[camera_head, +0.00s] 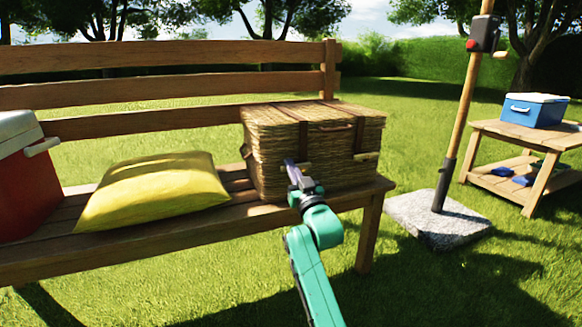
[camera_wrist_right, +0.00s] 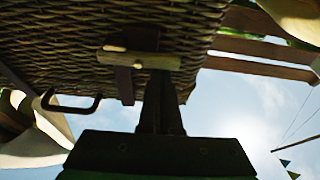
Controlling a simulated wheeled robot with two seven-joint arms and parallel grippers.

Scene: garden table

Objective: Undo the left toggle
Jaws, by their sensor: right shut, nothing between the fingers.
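The wicker hamper (camera_head: 265,160) stands on the right end of the bench with its lid down. Two dark straps run down its front, the left strap (camera_head: 303,135) and the right strap (camera_head: 359,135). The right toggle (camera_head: 366,156) is a pale wooden peg lying level. The left toggle is mostly hidden by my gripper in the head view; the wrist view shows it (camera_wrist_right: 140,60) level across its strap (camera_wrist_right: 124,85). My right gripper (camera_head: 290,163) is shut and empty at the hamper's front, its fingertips by one end of this toggle. Contact is unclear. My left gripper is out of view.
A yellow cushion (camera_head: 155,190) lies left of the hamper on the bench (camera_head: 130,237). A red cooler (camera_head: 20,180) stands at far left. A pole (camera_head: 460,120) on a stone base (camera_head: 435,222) and a side table (camera_head: 545,136) with a blue cooler (camera_head: 533,110) stand right.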

